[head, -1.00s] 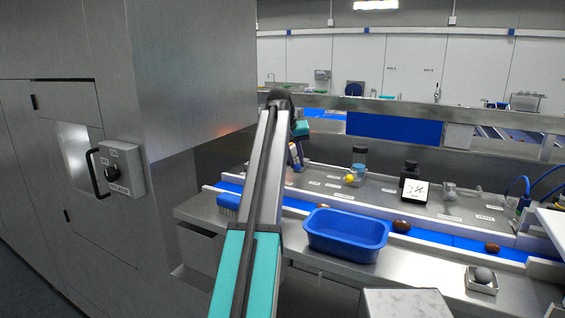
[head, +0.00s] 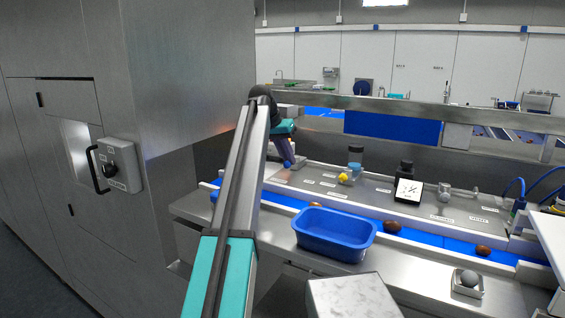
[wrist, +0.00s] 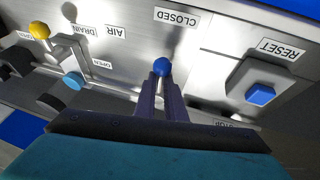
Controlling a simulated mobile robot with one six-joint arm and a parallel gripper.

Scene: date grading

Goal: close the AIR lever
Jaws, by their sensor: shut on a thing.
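The AIR lever ends in a blue ball knob (wrist: 162,67), with the CLOSED label (wrist: 176,17) just beyond it in the wrist view. The AIR label (wrist: 115,31) and OPEN label (wrist: 103,63) are to the left. My gripper (wrist: 161,84) is shut on the lever at its blue knob, which shows between the fingertips. The lever's stem is mostly hidden.
The blue RESET button (wrist: 262,94) is right of the fingers. A yellow knob (wrist: 39,30) sits by the DRAIN label at left. In the head view, a blue tub (head: 333,236) stands in front of the blue belt (head: 447,249) carrying brown dates. A steel cabinet (head: 190,70) rises at left.

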